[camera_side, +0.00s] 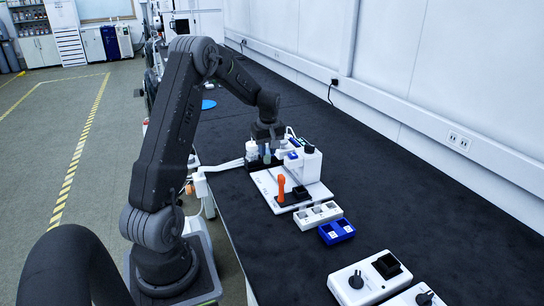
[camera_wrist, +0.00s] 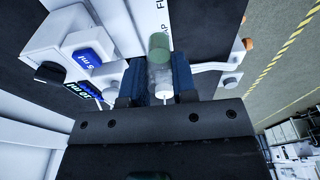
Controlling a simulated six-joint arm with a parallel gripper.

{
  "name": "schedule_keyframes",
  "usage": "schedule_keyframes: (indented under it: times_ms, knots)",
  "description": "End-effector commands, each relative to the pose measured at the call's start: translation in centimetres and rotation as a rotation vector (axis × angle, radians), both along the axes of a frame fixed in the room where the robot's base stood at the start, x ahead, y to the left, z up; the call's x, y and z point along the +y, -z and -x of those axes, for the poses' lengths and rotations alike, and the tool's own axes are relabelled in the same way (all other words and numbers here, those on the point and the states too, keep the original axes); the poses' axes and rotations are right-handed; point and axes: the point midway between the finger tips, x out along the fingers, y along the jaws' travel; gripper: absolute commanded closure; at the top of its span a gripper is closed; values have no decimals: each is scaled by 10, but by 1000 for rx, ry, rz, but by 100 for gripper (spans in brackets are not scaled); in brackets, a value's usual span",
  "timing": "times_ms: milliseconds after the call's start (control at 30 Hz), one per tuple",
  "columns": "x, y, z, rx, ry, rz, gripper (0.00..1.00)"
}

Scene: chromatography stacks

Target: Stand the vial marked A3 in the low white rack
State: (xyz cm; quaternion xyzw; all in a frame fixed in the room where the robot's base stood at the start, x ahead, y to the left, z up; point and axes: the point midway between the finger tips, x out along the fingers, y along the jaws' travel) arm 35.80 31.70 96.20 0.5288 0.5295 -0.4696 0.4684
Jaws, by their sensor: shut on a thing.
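My gripper (camera_side: 267,150) is at the far end of the work area, pointing down beside the white dispenser unit. In the wrist view, my gripper (camera_wrist: 158,82) has its dark blue fingers closed on both sides of a vial (camera_wrist: 161,76) with a clear-white body and a grey-green end (camera_wrist: 159,45). The held vial shows small and greenish below my gripper in the side view (camera_side: 267,158). No A3 mark is readable on it. The low white rack (camera_side: 318,215) stands nearer the camera, apart from my gripper, with square openings on top.
A blue rack (camera_side: 336,231) sits just in front of the white rack. A white board (camera_side: 262,181) carries an upright orange object (camera_side: 281,188) and a black block (camera_side: 301,193). A tall white dispenser (camera_side: 306,166) stands behind. White devices (camera_side: 369,281) stand at the front. The right bench is clear.

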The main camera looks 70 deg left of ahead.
Motion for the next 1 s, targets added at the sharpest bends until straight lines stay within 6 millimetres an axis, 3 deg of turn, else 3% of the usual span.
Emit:
schedule_keyframes:
  times_ms: [167,367,467,700,1000]
  knots:
    - [0,-36,-1,-5,0,-4,100]
    - [-23,-32,-40,-2,7,1,100]
    - [-39,-32,-62,-2,8,2,100]
    - [-96,-32,-123,-2,8,2,100]
    - [-152,-31,-165,-3,3,0,100]
